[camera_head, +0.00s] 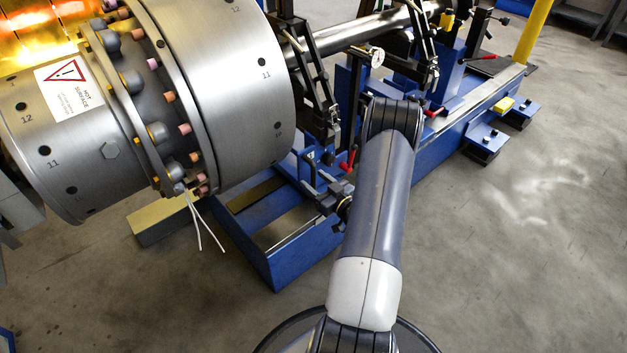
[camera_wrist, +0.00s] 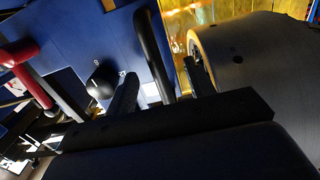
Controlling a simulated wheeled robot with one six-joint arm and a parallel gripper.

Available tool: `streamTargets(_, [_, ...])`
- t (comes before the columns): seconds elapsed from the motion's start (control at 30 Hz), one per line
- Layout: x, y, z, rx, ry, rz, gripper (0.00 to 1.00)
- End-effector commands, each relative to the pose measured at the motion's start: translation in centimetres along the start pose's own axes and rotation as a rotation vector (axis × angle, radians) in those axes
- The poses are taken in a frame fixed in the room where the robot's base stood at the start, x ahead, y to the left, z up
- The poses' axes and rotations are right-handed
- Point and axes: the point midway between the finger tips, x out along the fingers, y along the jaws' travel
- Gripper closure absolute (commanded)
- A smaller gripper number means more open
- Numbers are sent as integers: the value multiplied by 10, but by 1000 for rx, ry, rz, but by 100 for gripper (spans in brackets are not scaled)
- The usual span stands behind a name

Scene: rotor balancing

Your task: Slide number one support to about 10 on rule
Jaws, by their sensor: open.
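A blue support (camera_head: 312,172) with a black upright frame stands on the blue machine bed beside the big steel rotor. A second support (camera_head: 440,80) stands farther back along the shaft. I cannot read a number on either. My gripper (camera_head: 338,202) is low at the near support, partly hidden by my arm. In the wrist view, my open gripper (camera_wrist: 160,80) has its two dark fingers on either side of a dark curved bar (camera_wrist: 152,50). I cannot tell whether they touch it. A black ball knob (camera_wrist: 102,84) is left of the fingers. No rule marks are readable.
The steel rotor (camera_head: 235,80), with a hot-surface label (camera_head: 72,90), fills the left and glows at the top. A red handle (camera_head: 347,160) is close to my gripper; a red handle also shows in the wrist view (camera_wrist: 18,52). The floor at right is clear.

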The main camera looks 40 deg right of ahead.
Motion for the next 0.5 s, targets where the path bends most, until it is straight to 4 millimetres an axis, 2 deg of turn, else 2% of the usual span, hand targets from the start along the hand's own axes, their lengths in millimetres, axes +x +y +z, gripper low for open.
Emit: streamTargets(0.5, [-42,1,0,0,0,2,49])
